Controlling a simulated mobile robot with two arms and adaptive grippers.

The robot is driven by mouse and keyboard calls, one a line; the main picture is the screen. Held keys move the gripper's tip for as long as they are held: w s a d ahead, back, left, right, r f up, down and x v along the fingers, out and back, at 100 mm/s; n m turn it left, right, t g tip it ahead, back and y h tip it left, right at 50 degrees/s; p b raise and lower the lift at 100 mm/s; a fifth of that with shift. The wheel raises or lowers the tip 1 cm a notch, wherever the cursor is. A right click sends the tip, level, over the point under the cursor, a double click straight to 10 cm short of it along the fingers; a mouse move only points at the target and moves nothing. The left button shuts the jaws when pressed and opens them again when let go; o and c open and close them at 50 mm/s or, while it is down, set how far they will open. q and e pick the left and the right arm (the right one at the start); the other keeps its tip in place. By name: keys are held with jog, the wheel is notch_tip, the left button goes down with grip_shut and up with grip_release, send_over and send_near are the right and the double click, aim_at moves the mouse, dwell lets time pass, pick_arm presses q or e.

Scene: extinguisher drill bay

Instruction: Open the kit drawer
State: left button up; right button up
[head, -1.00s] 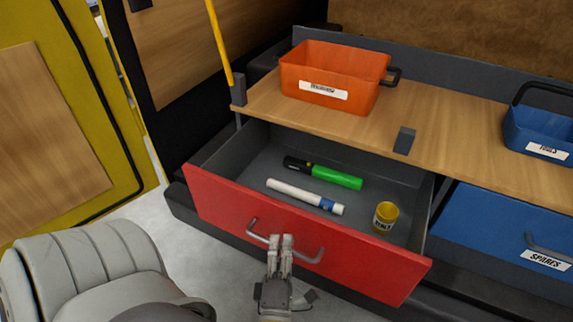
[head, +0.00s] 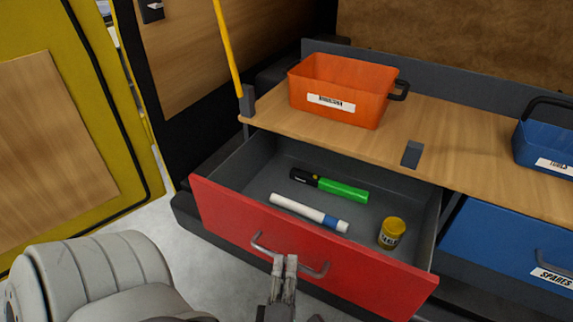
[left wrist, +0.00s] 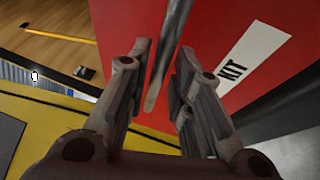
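The red kit drawer (head: 235,218) is pulled well out from under the wooden bench top. Its label reads KIT in the left wrist view (left wrist: 236,68). Its grey bar handle (head: 264,248) is on the front. My left gripper (head: 285,260) is at the middle of the handle in the head view. In the left wrist view its two fingers (left wrist: 163,62) stand apart on either side of the handle bar (left wrist: 168,50), with gaps showing, so it looks open. In the drawer lie a green-and-black torch-like object (head: 340,188), a white-and-blue tube (head: 300,209) and a yellow-lidded jar (head: 392,233). My right gripper is not in view.
An orange bin (head: 335,92) and a blue bin (head: 545,142) stand on the bench top (head: 460,130). A blue drawer (head: 500,230) labelled SPARES is shut on the right. A yellow door (head: 60,45) is at left. Light floor (head: 165,225) shows before the drawer.

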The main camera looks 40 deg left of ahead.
pick_arm(q)
jog(key=v, duration=1)
jog(key=shift+d, duration=0.15)
jog(key=shift+s, duration=0.1)
